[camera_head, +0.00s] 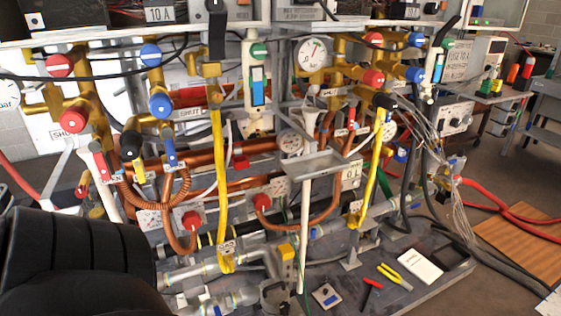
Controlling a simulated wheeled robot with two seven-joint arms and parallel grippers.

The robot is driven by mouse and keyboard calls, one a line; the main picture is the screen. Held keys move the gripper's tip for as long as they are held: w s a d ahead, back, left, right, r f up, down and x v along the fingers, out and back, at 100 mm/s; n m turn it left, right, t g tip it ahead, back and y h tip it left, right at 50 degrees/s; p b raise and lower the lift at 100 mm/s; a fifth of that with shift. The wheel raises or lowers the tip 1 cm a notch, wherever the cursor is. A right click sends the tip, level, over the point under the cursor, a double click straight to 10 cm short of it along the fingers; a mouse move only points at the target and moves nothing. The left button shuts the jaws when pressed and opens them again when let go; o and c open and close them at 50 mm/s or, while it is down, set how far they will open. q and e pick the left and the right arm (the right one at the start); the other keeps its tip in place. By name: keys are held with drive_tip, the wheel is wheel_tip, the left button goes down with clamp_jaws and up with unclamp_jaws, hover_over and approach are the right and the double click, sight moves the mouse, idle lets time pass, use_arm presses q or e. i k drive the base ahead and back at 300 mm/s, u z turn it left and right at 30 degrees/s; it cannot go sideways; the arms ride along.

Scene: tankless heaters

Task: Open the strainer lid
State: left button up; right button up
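I cannot make out with certainty which part is the strainer or its lid among the crowded pipework. A yellow block-shaped cap (286,252) sits low in the middle, among grey fittings at the front of the bench. Brass valve bodies with round red and blue caps stand higher up at left and right. A large black ribbed shape, which I cannot identify for sure, fills the lower left and hides the bench there. No gripper of mine can be made out in the head view.
A grey tray (316,164) juts out mid-rack above a white vertical pipe (304,236). Yellow pliers (394,276), a red-handled tool (371,292) and a white booklet (418,265) lie on the bench at front right. Thin wires and red hoses (500,205) hang at the right.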

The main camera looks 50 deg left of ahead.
sight(272, 293)
drive_tip(key=u, duration=0.9)
drive_tip(key=i, duration=0.9)
drive_tip(key=u, duration=1)
